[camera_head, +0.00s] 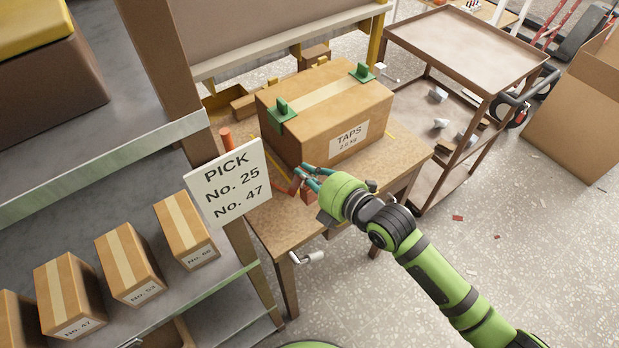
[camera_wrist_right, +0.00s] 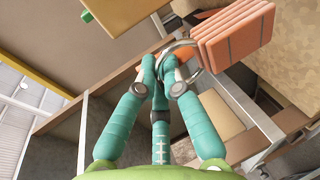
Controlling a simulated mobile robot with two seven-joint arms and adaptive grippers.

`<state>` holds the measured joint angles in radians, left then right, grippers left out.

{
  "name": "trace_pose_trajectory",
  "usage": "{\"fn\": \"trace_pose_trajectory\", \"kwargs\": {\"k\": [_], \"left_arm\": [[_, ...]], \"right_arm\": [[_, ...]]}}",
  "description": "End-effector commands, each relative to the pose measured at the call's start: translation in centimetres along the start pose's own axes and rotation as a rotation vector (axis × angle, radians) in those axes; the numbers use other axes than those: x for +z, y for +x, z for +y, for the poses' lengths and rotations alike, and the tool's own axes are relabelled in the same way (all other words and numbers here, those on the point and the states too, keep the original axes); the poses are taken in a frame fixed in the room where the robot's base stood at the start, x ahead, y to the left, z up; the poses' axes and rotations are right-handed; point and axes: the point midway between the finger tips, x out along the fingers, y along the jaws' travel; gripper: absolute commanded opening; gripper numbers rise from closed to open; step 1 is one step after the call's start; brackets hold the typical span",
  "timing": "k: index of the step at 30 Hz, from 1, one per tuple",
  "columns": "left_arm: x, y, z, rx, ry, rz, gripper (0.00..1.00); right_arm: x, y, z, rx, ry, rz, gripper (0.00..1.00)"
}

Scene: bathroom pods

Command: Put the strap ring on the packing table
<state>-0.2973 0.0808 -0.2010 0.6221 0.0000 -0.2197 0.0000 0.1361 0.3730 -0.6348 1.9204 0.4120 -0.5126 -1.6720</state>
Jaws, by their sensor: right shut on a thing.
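My right gripper (camera_head: 308,177) is at the front edge of the wooden packing table (camera_head: 405,152), just in front of the large TAPS box (camera_head: 325,108). In the right wrist view my right gripper (camera_wrist_right: 162,68) is shut on a silver metal ring (camera_wrist_right: 191,44), the strap ring. An orange ribbed piece (camera_wrist_right: 230,35) lies right beside the ring; I cannot tell whether it is attached. In the head view the ring is too small to make out, and the gripper covers part of that spot. My left gripper is not in view.
The TAPS box with green corner pieces fills most of the tabletop. A PICK sign (camera_head: 229,183) and a shelf with several cartons (camera_head: 130,264) stand at left. A brown cart (camera_head: 467,42) stands behind at right, an open carton (camera_head: 580,115) beyond it. Floor at right is mostly clear.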

Motion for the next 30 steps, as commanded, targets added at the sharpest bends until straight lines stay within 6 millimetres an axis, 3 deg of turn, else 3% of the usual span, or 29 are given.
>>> {"fn": "trace_pose_trajectory", "kwargs": {"k": [7, 19, 21, 22, 30], "left_arm": [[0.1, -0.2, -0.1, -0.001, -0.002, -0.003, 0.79], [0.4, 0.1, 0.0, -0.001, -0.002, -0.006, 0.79], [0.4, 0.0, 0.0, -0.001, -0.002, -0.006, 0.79], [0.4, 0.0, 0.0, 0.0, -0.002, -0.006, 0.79], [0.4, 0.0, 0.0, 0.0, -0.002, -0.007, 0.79]], "right_arm": [[-0.3, 0.9, -3.2, -0.002, 0.004, 0.001, 0.0], [-0.4, 1.1, -3.9, 0.0, 0.0, 0.0, 0.0], [-0.4, 1.1, -3.8, -0.001, 0.001, 0.0, 0.29], [-0.4, 1.1, -3.8, -0.001, 0.001, 0.0, 0.32], [-0.3, 1.1, -3.8, -0.001, 0.001, 0.0, 0.32]]}}
